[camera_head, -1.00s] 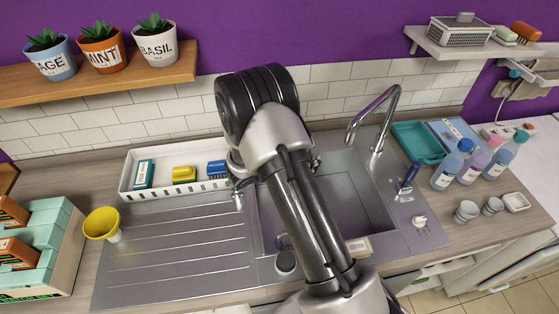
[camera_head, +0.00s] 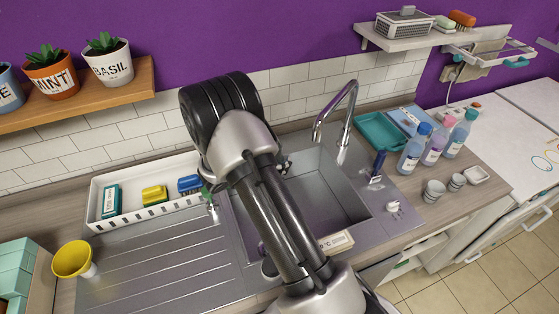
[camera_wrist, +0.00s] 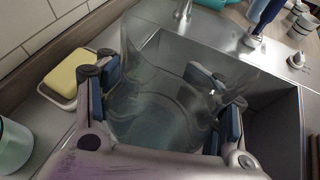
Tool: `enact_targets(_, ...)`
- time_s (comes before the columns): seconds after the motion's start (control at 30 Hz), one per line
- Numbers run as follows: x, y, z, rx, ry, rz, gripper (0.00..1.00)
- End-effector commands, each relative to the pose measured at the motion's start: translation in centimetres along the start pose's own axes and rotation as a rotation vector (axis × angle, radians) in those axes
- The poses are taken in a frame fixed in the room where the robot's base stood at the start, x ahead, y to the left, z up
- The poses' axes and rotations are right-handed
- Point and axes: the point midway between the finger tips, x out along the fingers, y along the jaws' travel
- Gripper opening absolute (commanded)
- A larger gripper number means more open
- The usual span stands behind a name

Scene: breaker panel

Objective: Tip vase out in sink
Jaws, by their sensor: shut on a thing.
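In the wrist view my gripper (camera_wrist: 163,95) is shut on a clear glass vase (camera_wrist: 155,112), one finger on each side. I look into the vase through its wide mouth. Its lower part looks greyish, but I cannot tell how much water is in it. The steel sink basin (camera_wrist: 272,125) lies beyond and to the right of the vase. In the head view the sink (camera_head: 325,190) is right of my arm, which hides most of the gripper and vase. I cannot tell the vase's exact tilt.
The curved tap (camera_head: 350,100) stands behind the basin. A white rack (camera_head: 130,218) with several small items is behind the ribbed drainer (camera_head: 165,262). Bottles (camera_head: 432,145) and small cups (camera_head: 435,190) stand at the right.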

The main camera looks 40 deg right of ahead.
Motion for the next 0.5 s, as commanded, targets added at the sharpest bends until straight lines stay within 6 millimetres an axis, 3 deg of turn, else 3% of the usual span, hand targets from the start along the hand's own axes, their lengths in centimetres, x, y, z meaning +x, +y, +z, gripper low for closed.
enact_targets(0.5,-0.3,1.2,-0.1,0.151,0.053,0.063,0.16)
